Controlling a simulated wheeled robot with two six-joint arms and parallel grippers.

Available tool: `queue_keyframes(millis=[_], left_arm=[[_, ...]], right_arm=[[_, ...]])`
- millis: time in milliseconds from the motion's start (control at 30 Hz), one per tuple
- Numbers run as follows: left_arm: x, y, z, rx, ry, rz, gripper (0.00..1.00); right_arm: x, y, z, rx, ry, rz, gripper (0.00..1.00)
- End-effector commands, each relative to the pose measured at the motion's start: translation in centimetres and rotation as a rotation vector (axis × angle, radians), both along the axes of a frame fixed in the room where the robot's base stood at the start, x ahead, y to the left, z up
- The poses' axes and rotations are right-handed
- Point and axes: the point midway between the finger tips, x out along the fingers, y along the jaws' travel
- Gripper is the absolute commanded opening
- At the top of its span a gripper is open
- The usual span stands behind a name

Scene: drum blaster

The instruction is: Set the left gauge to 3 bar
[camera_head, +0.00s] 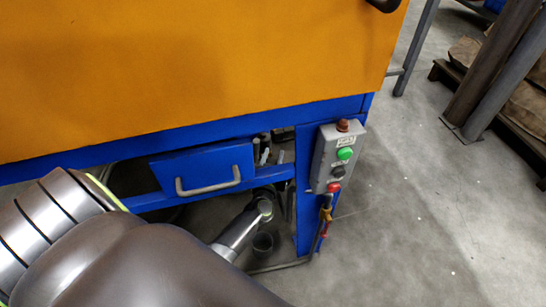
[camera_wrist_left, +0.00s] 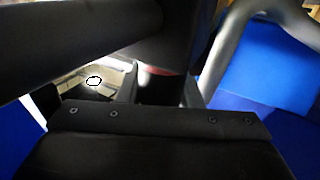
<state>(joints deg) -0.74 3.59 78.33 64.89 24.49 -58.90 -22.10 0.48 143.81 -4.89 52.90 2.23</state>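No gauge face can be read in either view. My left arm comes in from the left in the head view, and its wrist end with the left gripper (camera_head: 265,205) is under the blue frame, below and right of the drawer-like panel. Its fingers are too dark and small to make out. In the left wrist view, a dark gripper body with screws fills the bottom. A small white oval with a dark outline (camera_wrist_left: 93,81) shows beyond it; I cannot tell whether it is a gauge. My right gripper is not in view.
The orange machine (camera_head: 200,60) has a blue panel with a grey handle (camera_head: 208,187). Small fittings (camera_head: 264,150) sit right of it. A grey control box (camera_head: 326,160) with a green button is on the blue leg (camera_head: 304,225).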

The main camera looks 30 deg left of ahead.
Motion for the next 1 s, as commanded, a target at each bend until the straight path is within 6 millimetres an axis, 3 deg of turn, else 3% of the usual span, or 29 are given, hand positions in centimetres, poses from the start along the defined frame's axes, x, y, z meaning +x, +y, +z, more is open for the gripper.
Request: queue_keyframes(millis=[100, 467, 1000], left_arm=[[0.0, 0.0, 0.0, 0.000, 0.000, 0.000, 0.10], [0.1, -0.1, 0.0, 0.002, -0.006, -0.065, 0.10], [0.2, -0.4, -0.2, 0.001, -0.008, -0.280, 0.10]], right_arm=[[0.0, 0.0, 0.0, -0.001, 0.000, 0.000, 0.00], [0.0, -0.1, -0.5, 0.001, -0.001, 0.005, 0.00], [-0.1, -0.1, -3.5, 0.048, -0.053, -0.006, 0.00]])
